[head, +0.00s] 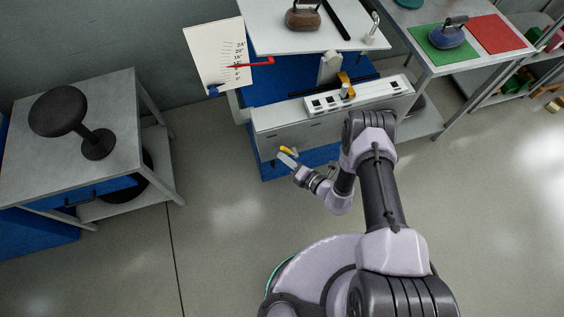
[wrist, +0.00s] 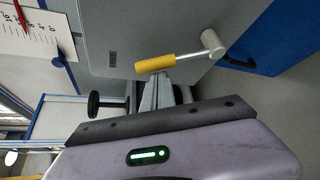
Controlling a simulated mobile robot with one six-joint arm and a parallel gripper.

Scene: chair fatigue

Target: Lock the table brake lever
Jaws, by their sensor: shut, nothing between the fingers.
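The brake lever has a yellow grip (wrist: 155,63) on a thin metal rod, which runs to a pale round pivot (wrist: 211,43) on the table's grey side panel (wrist: 140,25). In the wrist view the lever lies nearly level, its grip end a little lower than the pivot. In the head view the yellow grip (head: 286,150) shows low on the table's front, just beyond my fingertips. My gripper (head: 288,159) is shut and empty. In the wrist view its fingertips (wrist: 158,79) are just below the yellow grip; I cannot tell whether they touch it.
A white panel (head: 345,98) with a small yellow lever (head: 346,84) is on the table above. A scale board (head: 217,60) with a red pointer hangs at its left. A grey bench (head: 120,80) with a black stool stands left. The floor between is clear.

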